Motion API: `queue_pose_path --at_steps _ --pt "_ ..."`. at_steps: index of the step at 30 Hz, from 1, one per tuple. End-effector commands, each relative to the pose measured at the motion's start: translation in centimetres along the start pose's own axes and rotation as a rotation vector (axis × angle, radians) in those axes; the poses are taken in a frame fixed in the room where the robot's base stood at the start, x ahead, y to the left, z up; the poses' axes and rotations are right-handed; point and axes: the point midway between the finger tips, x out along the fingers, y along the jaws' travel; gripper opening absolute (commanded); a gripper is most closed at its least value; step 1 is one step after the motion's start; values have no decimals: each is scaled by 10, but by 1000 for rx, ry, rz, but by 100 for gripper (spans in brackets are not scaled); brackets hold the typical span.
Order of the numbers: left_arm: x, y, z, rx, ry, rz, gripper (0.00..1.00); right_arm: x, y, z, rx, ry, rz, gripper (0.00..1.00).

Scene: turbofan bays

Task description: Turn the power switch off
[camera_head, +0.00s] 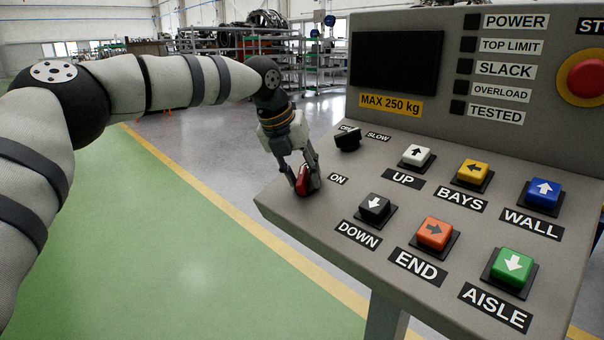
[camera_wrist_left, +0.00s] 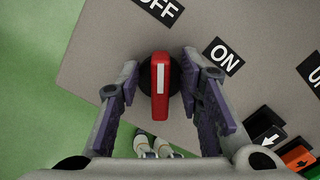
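The power switch is a red knob (camera_head: 302,183) on the left edge of the sloped grey panel. In the left wrist view the red knob (camera_wrist_left: 160,88) sits on a black round base. Its white line points up towards the OFF label (camera_wrist_left: 161,9), not the ON label (camera_wrist_left: 223,58). My left gripper (camera_head: 303,176) is down over the knob. In the left wrist view its fingers (camera_wrist_left: 160,75) stand open on both sides of the knob, with gaps showing. The POWER lamp (camera_head: 472,21) is dark. My right gripper is not in view.
A black selector knob (camera_head: 347,138) stands just behind the switch. Coloured buttons, such as the black DOWN button (camera_head: 375,207), lie to the right. A red stop button (camera_head: 587,78) is at upper right. Open floor (camera_head: 190,230) lies left of the panel.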

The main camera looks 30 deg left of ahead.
Motion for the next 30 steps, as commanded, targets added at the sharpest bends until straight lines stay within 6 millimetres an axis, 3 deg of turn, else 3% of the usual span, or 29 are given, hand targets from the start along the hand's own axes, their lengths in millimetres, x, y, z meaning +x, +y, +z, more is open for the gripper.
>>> queue_pose_path --at_steps 5,15,18,22,30 --pt "-7 0 1 1 -2 -1 33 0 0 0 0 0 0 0" --pt "-93 -1 1 0 -4 -3 33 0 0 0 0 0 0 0" --pt "-109 0 0 0 -2 -1 33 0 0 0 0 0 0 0" --pt "-119 0 0 0 0 0 33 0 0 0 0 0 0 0" --pt "-120 0 0 0 1 0 33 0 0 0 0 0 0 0"
